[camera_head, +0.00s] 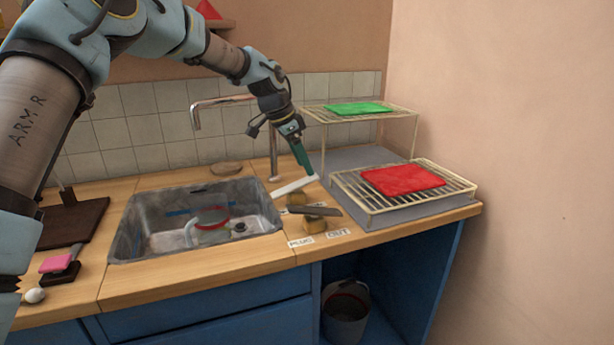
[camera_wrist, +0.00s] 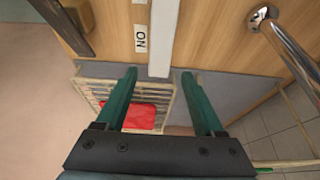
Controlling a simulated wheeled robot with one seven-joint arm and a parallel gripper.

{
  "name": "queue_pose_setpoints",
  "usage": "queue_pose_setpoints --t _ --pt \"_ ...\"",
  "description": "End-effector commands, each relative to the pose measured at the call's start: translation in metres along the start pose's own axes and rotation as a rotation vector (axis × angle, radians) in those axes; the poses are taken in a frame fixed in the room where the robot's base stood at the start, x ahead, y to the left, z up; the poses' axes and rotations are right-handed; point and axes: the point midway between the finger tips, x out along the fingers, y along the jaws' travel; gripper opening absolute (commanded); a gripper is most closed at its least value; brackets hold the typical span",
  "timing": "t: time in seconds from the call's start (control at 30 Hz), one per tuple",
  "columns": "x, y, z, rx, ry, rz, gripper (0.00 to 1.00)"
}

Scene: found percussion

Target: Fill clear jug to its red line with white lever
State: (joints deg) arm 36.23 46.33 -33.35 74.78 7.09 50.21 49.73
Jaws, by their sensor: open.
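The clear jug (camera_head: 209,236) with a red line (camera_head: 212,226) around it stands in the metal sink (camera_head: 160,240). I cannot make out any water in it. The white lever (camera_head: 293,186) lies to the right of the sink, near the base of the tap (camera_head: 272,150). My gripper (camera_head: 308,172) is open above the lever's right end. In the wrist view, the lever (camera_wrist: 163,35) runs down toward the gap between the open green fingers (camera_wrist: 160,74), with a finger on either side. I cannot tell whether they touch it.
A wire rack (camera_head: 420,203) with a red cloth stands right of the lever, and a higher shelf holds a green cloth (camera_head: 358,108). Wooden blocks with a dark bar (camera_head: 314,210) and small labels (camera_head: 300,242) are in front. A bucket (camera_head: 345,312) stands below the counter.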

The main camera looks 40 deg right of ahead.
Motion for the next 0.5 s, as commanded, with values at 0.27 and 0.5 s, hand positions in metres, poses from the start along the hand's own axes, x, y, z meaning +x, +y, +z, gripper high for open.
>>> queue_pose_setpoints --t 0.27,0.5 --pt "0.044 0.000 0.000 0.000 -0.001 0.001 0.70" --pt "0.058 -0.001 0.001 -0.001 0.000 -0.002 0.70"
